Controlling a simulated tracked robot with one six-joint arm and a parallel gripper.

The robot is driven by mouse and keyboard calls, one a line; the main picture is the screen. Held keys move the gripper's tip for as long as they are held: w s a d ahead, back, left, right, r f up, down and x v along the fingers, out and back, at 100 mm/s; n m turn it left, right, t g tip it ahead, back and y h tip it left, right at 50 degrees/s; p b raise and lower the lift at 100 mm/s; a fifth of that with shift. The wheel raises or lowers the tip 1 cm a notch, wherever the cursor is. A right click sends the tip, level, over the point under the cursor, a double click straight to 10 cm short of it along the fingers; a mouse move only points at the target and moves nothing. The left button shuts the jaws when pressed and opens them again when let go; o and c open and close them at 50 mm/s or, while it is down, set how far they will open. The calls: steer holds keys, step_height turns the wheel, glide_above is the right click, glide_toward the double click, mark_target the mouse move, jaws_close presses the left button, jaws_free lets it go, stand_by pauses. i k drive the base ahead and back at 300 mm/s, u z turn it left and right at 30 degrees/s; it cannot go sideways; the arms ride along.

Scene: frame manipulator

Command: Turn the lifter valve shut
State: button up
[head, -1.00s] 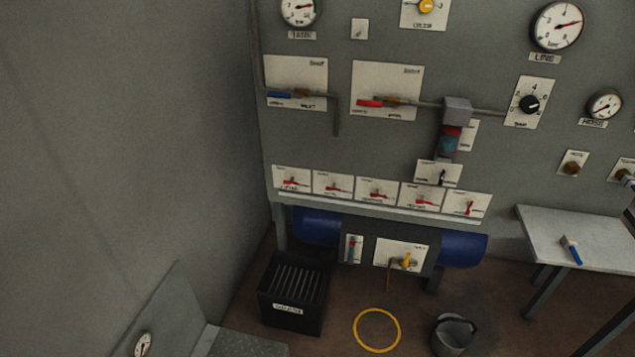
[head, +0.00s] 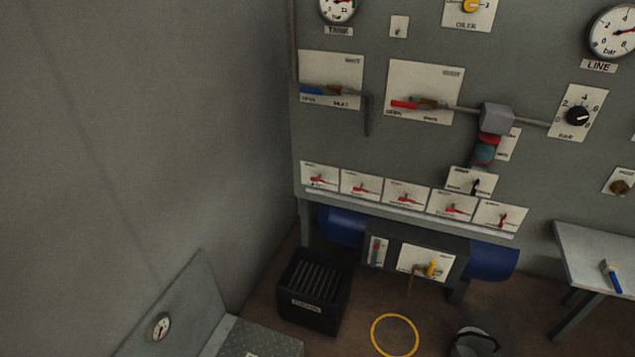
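A row of small white valve plates with red levers runs along the panel's lower edge in the head view. Their labels are too small to read, so I cannot tell for sure which is the lifter valve. The leftmost valve (head: 319,181) has its red lever lying nearly level, tilted a little. The rightmost valve (head: 502,218) has its red lever standing steeply. The valves between them have levers lying nearly level. My gripper is not in view.
Above the row are a blue-handled valve (head: 312,90) and a red-handled valve (head: 405,104). A blue tank (head: 345,226) lies below. A dark slatted box (head: 316,290), a yellow floor ring (head: 395,335) and a bucket (head: 474,345) stand around. A table (head: 590,250) is at right.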

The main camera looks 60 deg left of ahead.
mark_target(318, 180)
steer(key=i, duration=2)
steer(key=u, duration=3.65)
